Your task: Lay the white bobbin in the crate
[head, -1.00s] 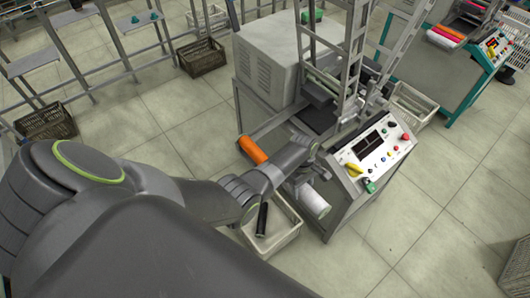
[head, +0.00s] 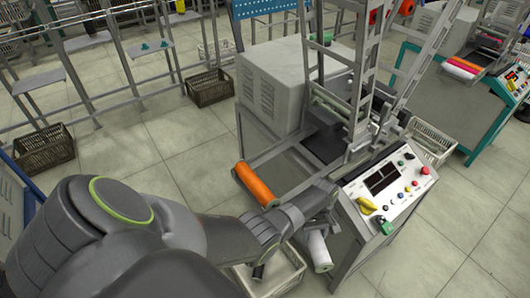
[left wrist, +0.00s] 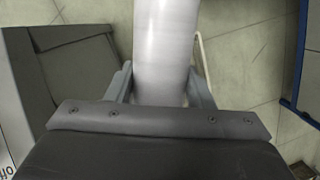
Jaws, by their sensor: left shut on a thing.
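The white bobbin (head: 319,250) hangs tilted below my left gripper (head: 318,221), beside the machine's front panel. My left gripper is shut on it. In the left wrist view the white bobbin (left wrist: 165,45) sits between the two fingers (left wrist: 165,92) and runs out past the top edge. The pale crate (head: 291,283) stands on the floor, just left of and below the bobbin in the head view. My arm hides part of the crate. A dark, rod-like thing (head: 259,270) shows in it. My right gripper is not in view.
An orange bobbin (head: 255,185) lies at the outer end of the machine's rails, close to my left arm. The machine's control panel (head: 385,188) stands right of the gripper. Brown crates (head: 209,87) stand behind. Floor is open at lower right.

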